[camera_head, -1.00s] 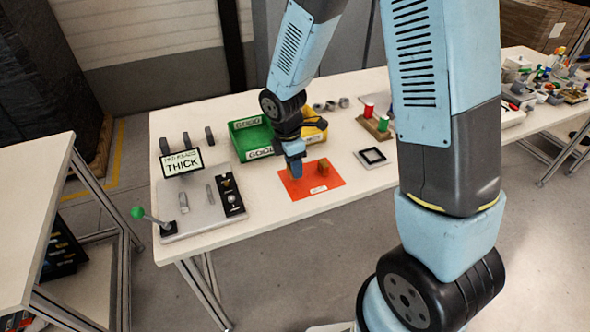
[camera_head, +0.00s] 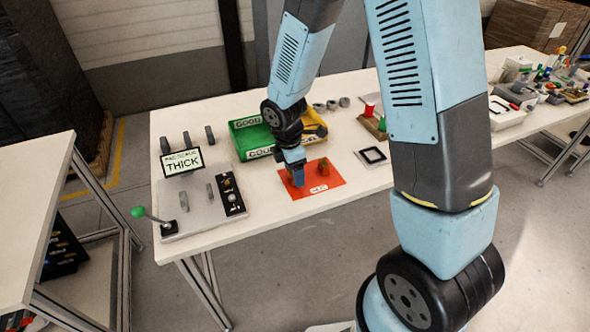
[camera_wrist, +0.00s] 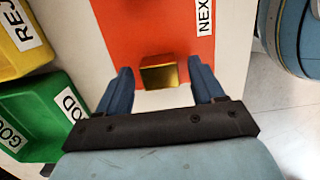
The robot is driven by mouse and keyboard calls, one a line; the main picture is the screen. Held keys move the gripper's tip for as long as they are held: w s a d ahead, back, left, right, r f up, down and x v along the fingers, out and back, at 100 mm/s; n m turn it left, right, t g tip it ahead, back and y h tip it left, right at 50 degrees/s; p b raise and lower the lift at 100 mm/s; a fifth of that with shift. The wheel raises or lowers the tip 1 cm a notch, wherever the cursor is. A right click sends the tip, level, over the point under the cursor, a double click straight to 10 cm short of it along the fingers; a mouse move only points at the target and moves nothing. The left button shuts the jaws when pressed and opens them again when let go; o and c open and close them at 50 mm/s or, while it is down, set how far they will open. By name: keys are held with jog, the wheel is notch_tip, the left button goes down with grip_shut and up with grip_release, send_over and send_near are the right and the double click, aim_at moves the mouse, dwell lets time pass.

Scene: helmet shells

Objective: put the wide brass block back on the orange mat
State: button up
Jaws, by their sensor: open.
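The orange mat (camera_head: 335,177) lies on the table; it also shows in the wrist view (camera_wrist: 120,30). My gripper (camera_head: 297,181) is low over the mat's left side in the head view. In the wrist view my gripper (camera_wrist: 160,85) is open. A brass block (camera_wrist: 160,72) sits between its fingertips at the mat's near edge, with a gap on both sides. The gripper hides this spot in the head view. Another small brass-coloured block (camera_head: 323,169) stands toward the back of the mat. I cannot tell which block is the wide one.
A green tray (camera_head: 252,137) and a yellow tray (camera_head: 316,129) stand behind the mat. A grey gauge plate (camera_head: 205,205) with a sign reading THICK (camera_head: 183,162) is to the left. A black square frame (camera_head: 373,156) lies to the right. Bare table shows in front.

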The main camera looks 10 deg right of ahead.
notch_tip(320, 180, up, 12)
jog(key=a, duration=0.1)
jog(key=s+d+r+m+t, duration=0.1)
jog(key=s+d+r+m, duration=0.2)
jog(key=d+r+m, duration=0.3)
jog(key=s+d+r+m+t, duration=0.1)
jog(key=s+d+r+m, duration=0.25)
jog(key=r, duration=0.35)
jog(key=s+d+r+m+t+y, duration=0.1)
jog(key=s+d+r+m+t, duration=0.2)
jog(key=s+d+r+m, duration=0.5)
jog(key=s+m, duration=0.2)
jog(key=m, duration=0.1)
jog(key=shift+s+m, duration=0.3)
jog(key=shift+m, duration=0.05)
